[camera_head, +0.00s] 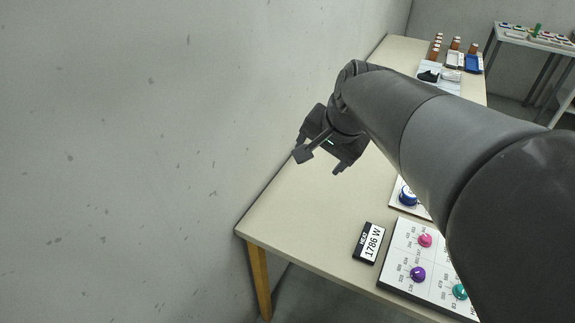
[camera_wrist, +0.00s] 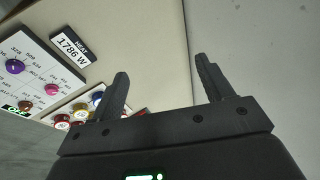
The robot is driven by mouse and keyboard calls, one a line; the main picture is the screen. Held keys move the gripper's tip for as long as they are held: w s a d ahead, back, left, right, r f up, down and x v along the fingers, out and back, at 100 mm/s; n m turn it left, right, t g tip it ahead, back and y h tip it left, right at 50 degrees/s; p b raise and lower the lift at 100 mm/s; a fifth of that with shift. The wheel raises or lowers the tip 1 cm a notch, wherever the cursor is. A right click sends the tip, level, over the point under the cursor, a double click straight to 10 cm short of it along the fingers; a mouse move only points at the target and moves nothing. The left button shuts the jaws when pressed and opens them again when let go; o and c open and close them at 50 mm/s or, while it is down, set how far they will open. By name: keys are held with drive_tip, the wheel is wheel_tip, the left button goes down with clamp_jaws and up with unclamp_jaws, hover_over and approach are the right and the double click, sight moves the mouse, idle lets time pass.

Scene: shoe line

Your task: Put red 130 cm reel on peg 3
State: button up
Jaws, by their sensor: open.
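My gripper (camera_head: 320,160) is above the table near the left wall, its fingers apart with nothing between them; in the wrist view (camera_wrist: 162,70) they also stand open. A blue reel-like piece (camera_head: 407,196) sits on a white board, partly behind my arm. I cannot make out peg 3.
A white panel with pink, purple and teal knobs (camera_head: 418,274) lies at the table's near end. A HEAT display (camera_head: 370,243) reading 1786 W is beside it. Bottles and trays (camera_head: 455,60) stand at the far end. The table (camera_head: 315,215) below my gripper is bare; the wall is close.

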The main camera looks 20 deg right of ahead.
drive_tip(key=s+a+f+n, duration=0.2)
drive_tip(key=s+a+n, duration=0.4)
drive_tip(key=s+n, duration=0.3)
drive_tip(key=shift+s+a+n+h, duration=0.15)
drive_tip(key=shift+s+n+h, duration=0.25)
drive_tip(key=shift+s, duration=0.15)
